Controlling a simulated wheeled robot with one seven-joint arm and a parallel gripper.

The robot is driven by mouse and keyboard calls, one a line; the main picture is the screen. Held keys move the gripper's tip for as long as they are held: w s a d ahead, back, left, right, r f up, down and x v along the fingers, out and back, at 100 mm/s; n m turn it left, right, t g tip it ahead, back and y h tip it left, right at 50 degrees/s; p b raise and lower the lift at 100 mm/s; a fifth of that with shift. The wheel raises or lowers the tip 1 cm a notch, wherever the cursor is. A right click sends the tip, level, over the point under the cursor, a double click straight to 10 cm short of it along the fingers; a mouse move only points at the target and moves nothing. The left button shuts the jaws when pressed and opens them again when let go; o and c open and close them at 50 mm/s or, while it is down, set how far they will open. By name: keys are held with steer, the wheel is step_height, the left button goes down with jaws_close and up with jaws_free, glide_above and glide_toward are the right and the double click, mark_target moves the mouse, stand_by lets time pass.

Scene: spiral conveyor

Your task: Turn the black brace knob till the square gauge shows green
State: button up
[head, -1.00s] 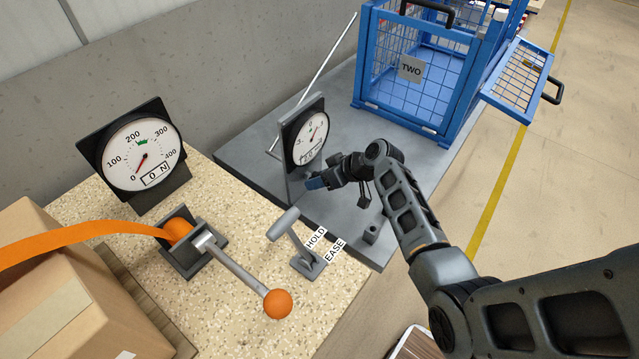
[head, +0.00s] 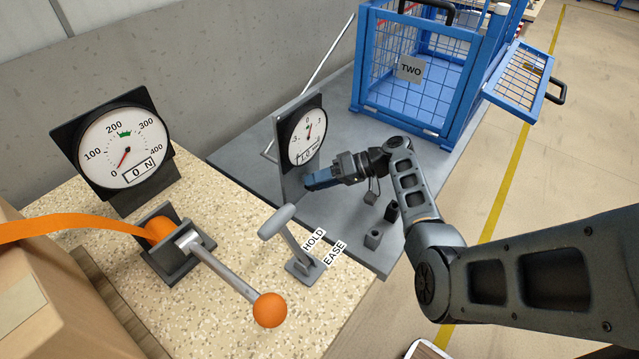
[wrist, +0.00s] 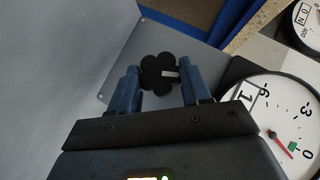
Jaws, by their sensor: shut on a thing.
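The black brace knob (wrist: 158,73), lobed with a pale mark, sits between the two blue fingers of my gripper (wrist: 160,84) in the wrist view. My gripper is shut on it. In the head view my gripper (head: 310,183) reaches left to the foot of the gauge's upright plate, and the knob is hidden. The square gauge (head: 305,138) has a white dial, a black frame and a number box. Its red needle points up near 0. In the wrist view the gauge (wrist: 272,115) shows the red needle close beside the small green mark; exact overlap is unclear.
A force gauge (head: 124,150) reading 0 N stands at left. An orange-ball lever (head: 269,309) and a grey HOLD/EASE lever (head: 290,238) stand on the speckled top. A blue mesh cage marked TWO (head: 440,95) stands behind, its flap open at right.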

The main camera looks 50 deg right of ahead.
stand_by(0.5)
steer(key=o, duration=1.1)
steer(key=shift+c, duration=0.2)
steer(key=shift+s+d, duration=0.1)
steer(key=v, duration=0.7)
steer(key=shift+s+d, duration=0.15)
steer(key=shift+s, duration=0.05)
steer(key=shift+r, duration=0.1)
